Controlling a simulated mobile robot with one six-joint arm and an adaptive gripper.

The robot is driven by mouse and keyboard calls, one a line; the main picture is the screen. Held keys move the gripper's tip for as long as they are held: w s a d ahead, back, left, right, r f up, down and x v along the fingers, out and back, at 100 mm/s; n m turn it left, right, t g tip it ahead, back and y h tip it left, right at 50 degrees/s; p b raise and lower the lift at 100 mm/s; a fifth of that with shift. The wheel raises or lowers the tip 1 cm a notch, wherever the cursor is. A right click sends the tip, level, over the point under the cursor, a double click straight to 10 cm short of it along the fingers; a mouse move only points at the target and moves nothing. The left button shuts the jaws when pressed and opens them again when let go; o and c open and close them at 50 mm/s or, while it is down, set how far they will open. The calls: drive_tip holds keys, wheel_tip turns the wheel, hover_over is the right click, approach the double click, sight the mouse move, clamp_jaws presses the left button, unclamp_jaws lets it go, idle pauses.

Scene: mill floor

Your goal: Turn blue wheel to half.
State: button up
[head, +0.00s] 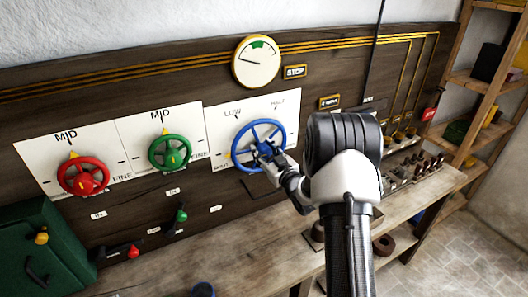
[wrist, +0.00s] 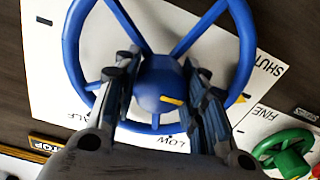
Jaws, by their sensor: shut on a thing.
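The blue wheel (head: 238,142) is mounted on a white plate (head: 290,112) on the dark wooden board, with LOW, HALF and SHUT lettered around it. My gripper (head: 272,157) is at the wheel's middle and hides part of its hub. In the wrist view, the two fingers of my gripper (wrist: 160,66) stand either side of the blue hub (wrist: 158,84) and are shut on it. A yellow pointer (wrist: 240,98) at the rim shows between SHUT and LOW. A yellow mark lies on the hub.
A red wheel (head: 83,176) and a green wheel (head: 170,151) are to the left, both with pointers at MID. A round gauge (head: 256,62) is above. A green box (head: 38,250) stands lower left. The wooden bench (head: 240,246) runs below; shelves (head: 480,80) are right.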

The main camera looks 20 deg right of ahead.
drive_tip(key=shift+c, duration=0.7)
drive_tip(key=shift+m, duration=0.3)
drive_tip(key=m+b, duration=0.2)
drive_tip(key=m, duration=0.2)
drive_tip(key=m+b, duration=0.1)
drive_tip(key=m, duration=0.5)
drive_tip(key=shift+m, duration=0.4)
drive_tip(key=m, duration=0.6)
drive_tip(key=shift+p, duration=0.35)
drive_tip(key=m+p, duration=0.1)
drive_tip(key=m, duration=0.5)
drive_tip(key=shift+m+h, duration=0.3)
